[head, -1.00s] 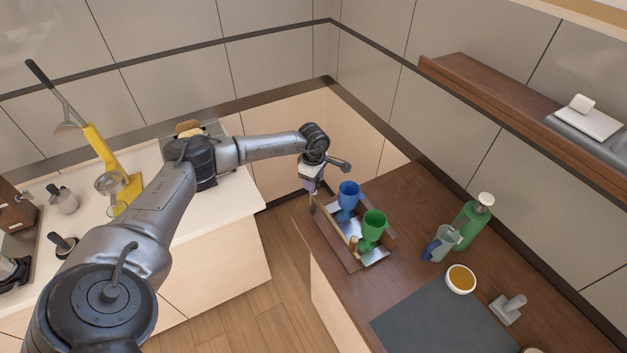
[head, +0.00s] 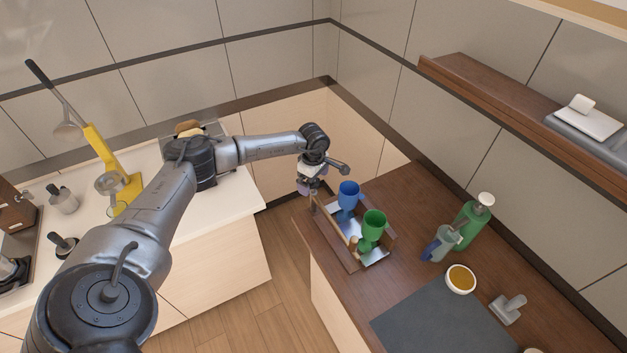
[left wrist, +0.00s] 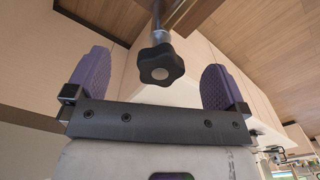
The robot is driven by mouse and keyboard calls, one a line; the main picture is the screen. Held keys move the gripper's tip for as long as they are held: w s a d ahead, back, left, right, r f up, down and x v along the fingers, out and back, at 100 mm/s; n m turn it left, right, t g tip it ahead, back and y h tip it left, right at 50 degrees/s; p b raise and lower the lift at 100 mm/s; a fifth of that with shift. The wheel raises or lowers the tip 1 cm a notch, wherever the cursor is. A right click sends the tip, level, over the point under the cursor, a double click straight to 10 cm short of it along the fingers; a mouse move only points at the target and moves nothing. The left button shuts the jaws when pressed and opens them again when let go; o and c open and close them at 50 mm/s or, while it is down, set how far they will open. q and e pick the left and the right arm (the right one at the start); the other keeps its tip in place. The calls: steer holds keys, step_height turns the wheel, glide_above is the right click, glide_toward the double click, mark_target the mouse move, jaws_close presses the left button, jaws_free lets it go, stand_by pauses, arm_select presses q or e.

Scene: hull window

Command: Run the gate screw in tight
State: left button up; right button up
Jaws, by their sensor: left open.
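The gate screw shows in the left wrist view as a black lobed knob (left wrist: 160,65) on a metal shaft. The shaft runs up to a dark wooden part at the top of that view. A blue goblet (head: 348,192) and a green goblet (head: 373,227) stand in the rack. My right gripper is out of view.
On the brown counter (head: 410,185) are a green pump bottle (head: 472,222), a grey-blue spray bottle (head: 440,243), a bowl (head: 461,279) and a dark mat (head: 445,325). A pale counter (head: 235,205) is at the left, with a floor gap between.

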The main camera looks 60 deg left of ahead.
arm_select(q)
steer(key=shift+r+p, duration=1.4)
steer(key=shift+r, duration=0.7)
steer(key=shift+r+p, duration=0.8)
steer(key=shift+r, duration=0.65)
steer(key=shift+f+n, duration=0.1)
steer(key=shift+n, duration=0.2)
